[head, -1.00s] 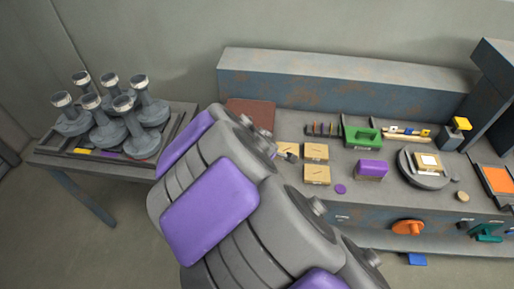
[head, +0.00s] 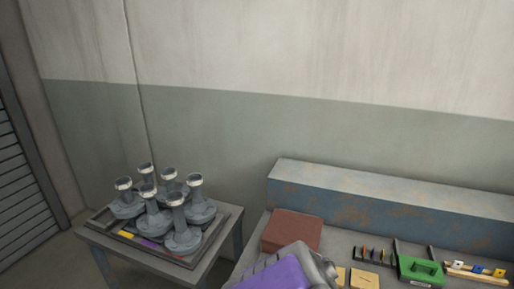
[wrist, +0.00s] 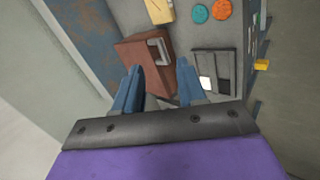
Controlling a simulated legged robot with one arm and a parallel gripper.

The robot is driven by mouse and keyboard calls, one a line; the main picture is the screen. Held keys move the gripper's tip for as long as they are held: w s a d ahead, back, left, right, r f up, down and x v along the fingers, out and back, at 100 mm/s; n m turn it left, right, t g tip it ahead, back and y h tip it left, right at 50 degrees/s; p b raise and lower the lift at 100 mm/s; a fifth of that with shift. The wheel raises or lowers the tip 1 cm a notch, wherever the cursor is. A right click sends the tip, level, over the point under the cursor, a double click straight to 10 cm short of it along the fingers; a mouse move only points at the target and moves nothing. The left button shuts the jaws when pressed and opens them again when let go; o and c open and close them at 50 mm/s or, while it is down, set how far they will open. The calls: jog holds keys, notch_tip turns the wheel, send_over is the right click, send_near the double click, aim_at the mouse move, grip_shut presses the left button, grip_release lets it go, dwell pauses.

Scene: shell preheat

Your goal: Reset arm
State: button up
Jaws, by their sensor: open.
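My gripper (wrist: 158,90) shows in the wrist view with its two blue fingers spread apart and nothing between them. It is above the workbench, near a reddish-brown box (wrist: 138,58) with a pale handle. In the head view only part of my grey and purple arm shows at the bottom edge, and the gripper itself is out of that picture. The brown box (head: 292,231) stands at the left end of the workbench (head: 345,238), just beyond my arm.
A side table (head: 212,258) at left bears a tray with several grey flared pieces (head: 183,240). A rusty blue-grey ledge (head: 400,203) runs along the wall. Room above is clear.

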jog(key=s+a+r+m+g+y, duration=0.1)
jog(key=s+r+m+g, duration=0.1)
jog(key=s, duration=0.8)
jog(key=s+a+r+m+g+y, duration=0.1)
jog(key=s+m+g, duration=0.3)
jog(key=s, duration=0.6)
jog(key=s+a+r+m+g+y, duration=0.1)
jog(key=s+m, duration=0.4)
jog(key=s, duration=0.5)
jog(key=shift+a+r+g+y, duration=0.25)
jog(key=shift+r+g+y, duration=0.15)
jog(key=shift+r+g, duration=0.5)
jog(key=shift+f+m, duration=0.1)
jog(key=shift+m, duration=0.2)
